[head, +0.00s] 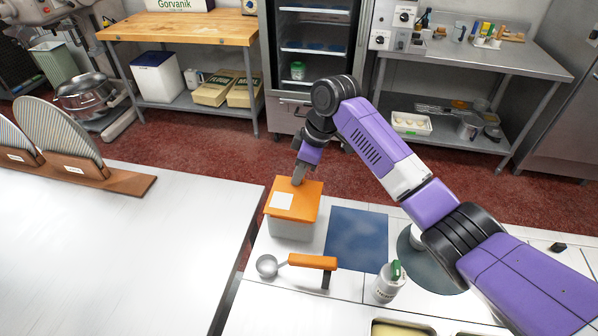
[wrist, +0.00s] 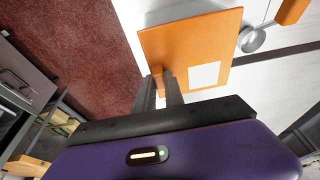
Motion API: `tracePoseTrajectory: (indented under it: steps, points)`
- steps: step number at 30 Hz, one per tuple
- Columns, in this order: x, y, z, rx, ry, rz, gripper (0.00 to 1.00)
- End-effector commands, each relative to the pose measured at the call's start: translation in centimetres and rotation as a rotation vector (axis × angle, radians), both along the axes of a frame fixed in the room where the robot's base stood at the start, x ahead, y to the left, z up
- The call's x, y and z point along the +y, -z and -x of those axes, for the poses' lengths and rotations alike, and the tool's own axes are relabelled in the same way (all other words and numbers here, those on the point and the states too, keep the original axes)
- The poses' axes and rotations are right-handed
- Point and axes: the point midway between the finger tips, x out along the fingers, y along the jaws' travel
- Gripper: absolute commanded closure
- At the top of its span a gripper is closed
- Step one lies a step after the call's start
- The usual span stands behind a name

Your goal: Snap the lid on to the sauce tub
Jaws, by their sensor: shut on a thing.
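The orange lid (head: 304,209) with a white square label lies over the pale grey sauce tub (head: 290,231), on the left end of the white counter. The lid roughly lines up with the tub's top. I cannot tell whether it is pressed fully down or only resting. My gripper (head: 298,181) reaches down to the lid's far part. In the wrist view the lid (wrist: 196,40) fills the upper middle, and my gripper (wrist: 168,82) is shut on a small orange grip standing on the lid. The tub is mostly hidden behind the lid there.
A ladle (head: 267,265) with an orange handle lies just in front of the tub. A blue mat (head: 357,240) is to its right, and a bottle (head: 388,284) with a green cap stands nearer. A wide white table (head: 110,255) is to the left across a gap.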

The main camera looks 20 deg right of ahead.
Motion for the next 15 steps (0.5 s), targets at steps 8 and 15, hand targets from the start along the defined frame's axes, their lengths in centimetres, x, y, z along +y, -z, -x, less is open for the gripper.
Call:
tracePoseTrajectory:
  steps: [8, 15]
  points:
    - [0.0, 0.7, 0.0, 0.001, 0.0, -0.001, 1.0]
    - [0.0, 1.3, 0.0, 0.0, 0.0, 0.0, 1.0]
